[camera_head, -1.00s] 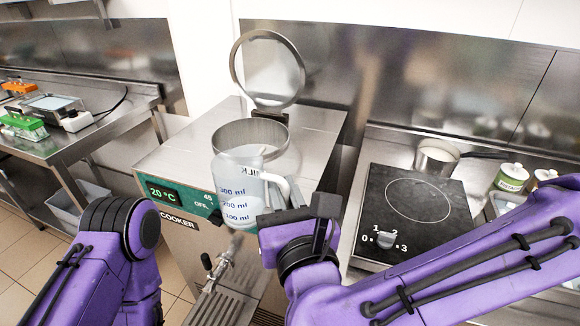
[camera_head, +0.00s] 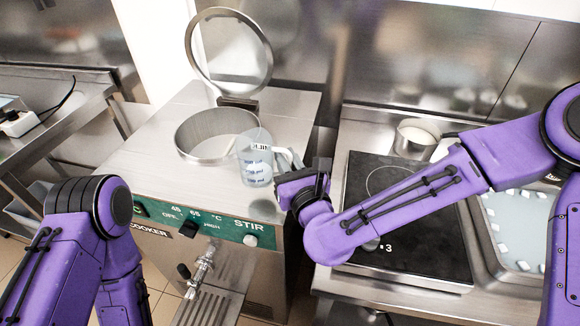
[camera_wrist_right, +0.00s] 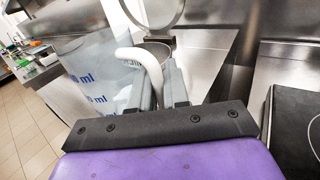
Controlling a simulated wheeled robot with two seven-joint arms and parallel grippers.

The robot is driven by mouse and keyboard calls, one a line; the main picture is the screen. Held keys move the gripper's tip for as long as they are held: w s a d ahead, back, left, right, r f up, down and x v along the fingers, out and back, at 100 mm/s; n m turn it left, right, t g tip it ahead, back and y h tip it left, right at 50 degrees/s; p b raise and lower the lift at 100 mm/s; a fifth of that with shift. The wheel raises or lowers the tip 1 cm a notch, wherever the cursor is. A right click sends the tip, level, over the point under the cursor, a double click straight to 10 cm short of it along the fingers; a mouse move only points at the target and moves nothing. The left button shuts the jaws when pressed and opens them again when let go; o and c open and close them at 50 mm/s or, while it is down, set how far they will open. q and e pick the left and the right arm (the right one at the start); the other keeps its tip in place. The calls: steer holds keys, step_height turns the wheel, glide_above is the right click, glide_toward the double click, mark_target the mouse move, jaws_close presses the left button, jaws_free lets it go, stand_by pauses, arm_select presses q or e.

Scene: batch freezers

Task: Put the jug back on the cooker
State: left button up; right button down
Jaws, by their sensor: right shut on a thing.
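The clear jug (camera_head: 254,165) with blue ml marks is upright at the right side of the cooker's top. My right gripper (camera_head: 289,170) is shut on its handle from the right. In the right wrist view the jug (camera_wrist_right: 88,75) and its white handle (camera_wrist_right: 143,62) show between my fingers (camera_wrist_right: 165,88). I cannot tell whether the jug's base touches the cooker top. The cooker (camera_head: 150,171) has an open round vat (camera_head: 190,150) with its lid raised. My left arm shows at the lower left, but its gripper is out of view.
A black hob (camera_head: 345,200) stands to the right with a small pot (camera_head: 412,137) behind it. A sink basin (camera_head: 520,235) with pale water lies further right. The raised ring lid (camera_head: 192,65) stands behind the vat. A tap (camera_head: 203,262) sticks out from the cooker's front.

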steer(key=shift+w+d+f, duration=0.2)
steer(key=shift+w+f, duration=0.2)
steer(key=shift+f, duration=0.3)
steer(key=f, duration=0.3)
steer(key=shift+w+d+f+p, duration=0.25)
steer(key=shift+w+f+p, duration=0.1)
steer(key=shift+w+f, duration=0.1)
steer(key=shift+f, duration=0.15)
steer(key=shift+a+r, duration=0.1)
steer(key=shift+s+f+b, duration=0.2)
steer(key=shift+b, duration=0.1)
steer(key=c, duration=1.1)
jaws_free()
steer(key=shift+w, duration=0.1)
steer(key=shift+r, duration=0.1)
